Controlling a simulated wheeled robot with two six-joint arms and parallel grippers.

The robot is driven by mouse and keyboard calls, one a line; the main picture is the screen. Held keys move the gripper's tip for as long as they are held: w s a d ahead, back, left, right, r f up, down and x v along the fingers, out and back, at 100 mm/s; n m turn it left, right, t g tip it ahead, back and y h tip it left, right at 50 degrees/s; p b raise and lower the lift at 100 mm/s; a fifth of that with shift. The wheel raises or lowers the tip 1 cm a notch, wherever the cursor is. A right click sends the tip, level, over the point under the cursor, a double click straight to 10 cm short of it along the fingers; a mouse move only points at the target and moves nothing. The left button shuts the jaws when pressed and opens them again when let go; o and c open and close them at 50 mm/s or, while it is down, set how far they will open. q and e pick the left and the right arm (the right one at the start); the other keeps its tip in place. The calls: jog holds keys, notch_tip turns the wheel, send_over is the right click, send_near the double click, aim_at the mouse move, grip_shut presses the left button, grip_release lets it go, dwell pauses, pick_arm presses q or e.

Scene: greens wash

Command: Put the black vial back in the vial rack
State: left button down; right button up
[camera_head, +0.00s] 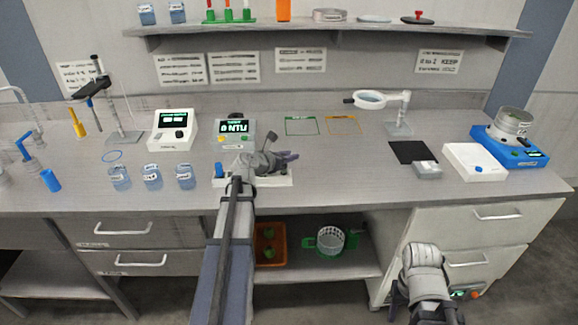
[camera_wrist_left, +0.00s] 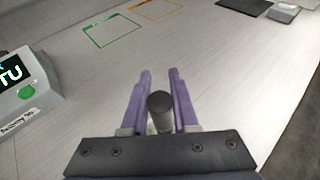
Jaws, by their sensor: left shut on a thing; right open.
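My left gripper (camera_head: 287,157) reaches over the worktop, and its purple fingers also show in the left wrist view (camera_wrist_left: 160,105). They are shut on the black vial (camera_wrist_left: 160,103), whose dark round top shows between them. In the head view the vial cannot be made out. A low white holder (camera_head: 283,182) lies at the worktop's front edge, partly hidden under my left arm; it looks like the vial rack, with a blue-topped item (camera_head: 220,169) at its left end. My right gripper (camera_head: 428,310) is open and empty, low in front of the right drawers.
A turbidity meter (camera_head: 235,134) stands behind my left arm. Several jars of water (camera_head: 152,177) stand to the left. Green (camera_head: 302,126) and orange (camera_head: 343,125) outlined squares are empty. A magnifier (camera_head: 370,100) stands behind right.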

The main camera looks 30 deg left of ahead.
pick_arm(q)
jog(key=shift+f+b, duration=0.65)
jog(key=shift+f, duration=0.5)
pick_arm(e)
jog(key=shift+f, duration=1.15)
pick_arm(q)
jog(key=shift+f, duration=0.1)
jog(key=shift+f, duration=0.15)
jog(key=c, duration=0.7)
grip_release()
pick_arm(e)
jog(key=shift+f, duration=0.15)
pick_arm(q)
jog(key=shift+r, duration=0.25)
jog(key=p+v, duration=0.4)
jog(key=v, duration=0.8)
jog(key=shift+p, duration=0.3)
pick_arm(e)
notch_tip(320, 180, up, 5)
jog(key=shift+f, duration=0.1)
